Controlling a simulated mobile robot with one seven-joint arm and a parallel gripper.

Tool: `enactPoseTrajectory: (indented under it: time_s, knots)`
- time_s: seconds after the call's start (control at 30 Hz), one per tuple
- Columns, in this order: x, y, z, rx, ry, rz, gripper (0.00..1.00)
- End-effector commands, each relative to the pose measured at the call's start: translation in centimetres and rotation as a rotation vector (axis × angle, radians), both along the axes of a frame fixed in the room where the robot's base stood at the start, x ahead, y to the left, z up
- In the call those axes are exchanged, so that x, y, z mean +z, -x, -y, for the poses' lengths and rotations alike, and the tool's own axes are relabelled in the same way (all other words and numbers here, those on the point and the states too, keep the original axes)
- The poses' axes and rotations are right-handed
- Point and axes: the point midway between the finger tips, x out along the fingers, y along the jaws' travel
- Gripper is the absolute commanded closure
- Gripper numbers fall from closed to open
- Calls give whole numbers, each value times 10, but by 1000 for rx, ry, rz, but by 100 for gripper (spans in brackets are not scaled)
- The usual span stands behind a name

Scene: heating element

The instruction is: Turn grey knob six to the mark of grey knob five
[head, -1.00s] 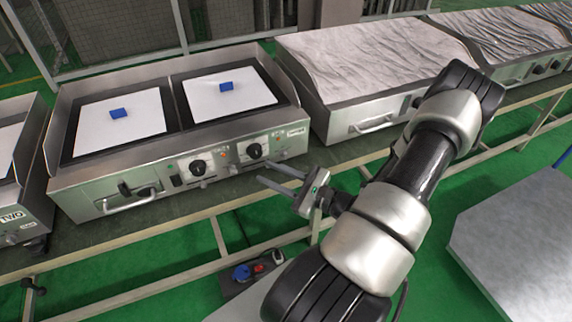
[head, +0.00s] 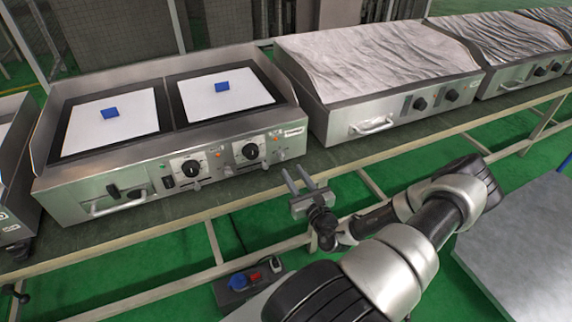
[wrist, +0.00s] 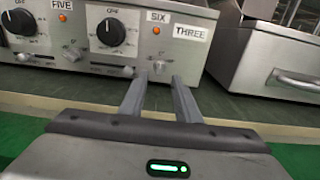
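Grey knob six (wrist: 158,66) is a small metallic knob below the SIX label and an orange light in the wrist view. Grey knob five (wrist: 73,54) is a similar knob to its left, below the FIVE label. The exact marks they point at are too small to read. My gripper (wrist: 163,79) is open and empty, with two parallel fingers pointing at the panel. Its left fingertip shows just below knob six, and its right fingertip is right of it. In the head view my gripper (head: 294,171) is in front of the panel's right end, apparently apart from it.
Two black knobs (wrist: 110,32) (wrist: 18,22) and small grey levers (wrist: 127,71) sit on the same panel. The griddle (head: 160,150) carries white sheets with blue blocks. Another appliance (head: 375,110) stands to the right. The bench edge runs below the panel.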

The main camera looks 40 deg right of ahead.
Motion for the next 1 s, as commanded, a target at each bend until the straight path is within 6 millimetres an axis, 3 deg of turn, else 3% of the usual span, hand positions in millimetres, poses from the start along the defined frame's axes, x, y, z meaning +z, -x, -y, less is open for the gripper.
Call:
enactPoseTrajectory:
  time_s: [0.1,0.3,0.73,0.77,0.93,1.0]
  knots:
    - [-2,-25,6,1,2,3,70]
    - [-1,-53,12,1,0,1,70]
    - [0,-64,15,2,0,0,70]
    - [0,-64,15,2,0,0,72]
    - [0,-64,15,2,0,0,100]
    - [0,-64,15,2,0,0,100]
